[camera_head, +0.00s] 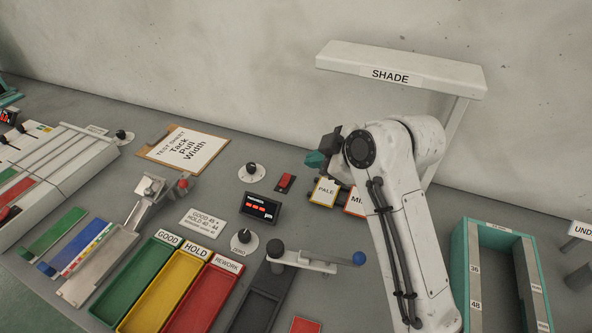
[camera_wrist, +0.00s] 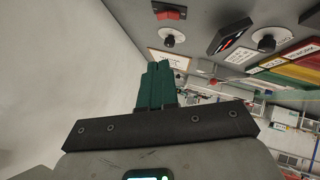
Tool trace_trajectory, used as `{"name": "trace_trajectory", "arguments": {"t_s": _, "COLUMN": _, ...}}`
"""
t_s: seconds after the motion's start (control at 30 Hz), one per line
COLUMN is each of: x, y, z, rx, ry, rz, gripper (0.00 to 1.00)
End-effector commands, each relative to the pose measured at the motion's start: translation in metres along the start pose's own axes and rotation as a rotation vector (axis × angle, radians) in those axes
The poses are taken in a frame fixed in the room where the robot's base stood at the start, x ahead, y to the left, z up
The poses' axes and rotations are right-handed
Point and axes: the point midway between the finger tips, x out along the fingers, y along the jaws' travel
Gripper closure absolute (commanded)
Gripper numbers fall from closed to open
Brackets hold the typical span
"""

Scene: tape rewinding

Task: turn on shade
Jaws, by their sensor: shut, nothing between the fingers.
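The white shade (camera_head: 400,64), labelled SHADE, is a flat hood on a post at the back right in the head view. My gripper (camera_head: 314,159) is in front of and below its left end, at some height over the bench. Its green fingers (camera_wrist: 157,85) are together and empty in the wrist view. A red rocker switch (camera_head: 285,183) on a dark base lies on the bench to the lower left of my gripper. It also shows at the top of the wrist view (camera_wrist: 169,12). I cannot tell whether this switch belongs to the shade.
A PALE card (camera_head: 324,192) and a partly hidden card (camera_head: 355,202) lie under my arm. A knob (camera_head: 251,173) and a display (camera_head: 261,207) stand left of the switch. A teal-edged rack (camera_head: 460,270) is at the right. Coloured trays (camera_head: 162,288) fill the front.

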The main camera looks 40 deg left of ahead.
Motion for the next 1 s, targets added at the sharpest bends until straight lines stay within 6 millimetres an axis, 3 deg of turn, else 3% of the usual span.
{"name": "trace_trajectory", "arguments": {"t_s": 0.5, "x": 0.093, "y": -0.001, "z": 0.000, "rx": 0.000, "ry": -0.002, "rz": -0.002, "gripper": 1.00}}
{"name": "trace_trajectory", "arguments": {"t_s": 0.7, "x": 0.110, "y": 0.000, "z": 0.020, "rx": 0.001, "ry": -0.002, "rz": -0.001, "gripper": 1.00}}
{"name": "trace_trajectory", "arguments": {"t_s": 1.0, "x": 0.118, "y": 0.000, "z": 0.029, "rx": 0.000, "ry": -0.001, "rz": 0.001, "gripper": 1.00}}
